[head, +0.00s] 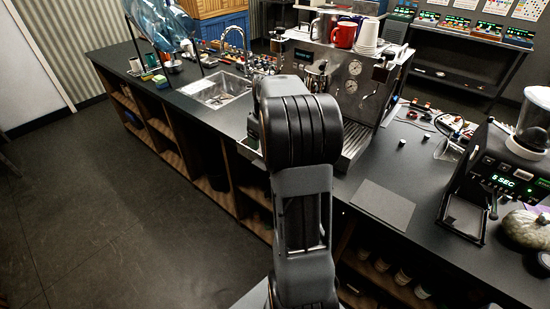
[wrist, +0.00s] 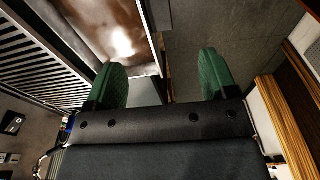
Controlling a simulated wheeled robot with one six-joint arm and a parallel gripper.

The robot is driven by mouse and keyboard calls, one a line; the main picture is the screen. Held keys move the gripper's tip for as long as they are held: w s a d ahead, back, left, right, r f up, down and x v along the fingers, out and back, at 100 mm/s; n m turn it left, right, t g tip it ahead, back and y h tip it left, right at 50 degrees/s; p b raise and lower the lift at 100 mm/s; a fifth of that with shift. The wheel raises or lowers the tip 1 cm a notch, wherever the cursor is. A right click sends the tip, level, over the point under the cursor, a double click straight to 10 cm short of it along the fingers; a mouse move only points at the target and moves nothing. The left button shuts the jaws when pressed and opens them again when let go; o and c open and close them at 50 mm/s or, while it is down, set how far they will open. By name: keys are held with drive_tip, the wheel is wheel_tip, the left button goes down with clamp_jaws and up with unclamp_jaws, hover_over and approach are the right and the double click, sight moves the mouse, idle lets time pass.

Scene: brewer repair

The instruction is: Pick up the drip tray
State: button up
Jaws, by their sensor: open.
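The slatted drip tray (head: 356,142) sits at the base of the silver espresso machine (head: 362,84) in the head view, partly hidden by my arm. In the wrist view, pale slats that look like its grate (wrist: 40,62) run along the left. A shiny brownish metal face (wrist: 112,30) lies beside them; I cannot tell whether it belongs to the tray. My gripper (wrist: 162,78) is open, with green fingertips wide apart and nothing held between them. The left fingertip overlaps the lower edge of the shiny face; contact is unclear. My arm hides the gripper in the head view.
Cups and a red mug (head: 344,35) stand on the machine. A sink (head: 218,91) is left of it. A flat dark mat (head: 383,204) and a grinder (head: 500,180) are to the right. Open shelves (head: 394,275) run under the counter. The floor (head: 110,220) at left is clear.

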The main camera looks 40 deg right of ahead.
drive_tip(key=p, duration=0.1)
hover_over(262, 163)
drive_tip(key=f, duration=0.8)
drive_tip(key=shift+s+f, duration=0.15)
drive_tip(key=shift+s, duration=0.25)
drive_tip(key=shift+w+a+f+p, duration=0.15)
drive_tip(key=shift+f+p, duration=0.15)
drive_tip(key=shift+f, duration=0.6)
drive_tip(key=shift+w+d+f+p, duration=0.1)
drive_tip(key=shift+f+p, duration=0.25)
drive_tip(key=shift+f, duration=0.55)
drive_tip(key=shift+w+a+f+p, duration=0.15)
drive_tip(key=shift+f+p, duration=0.15)
drive_tip(key=shift+f, duration=0.6)
drive_tip(key=c, duration=1.4)
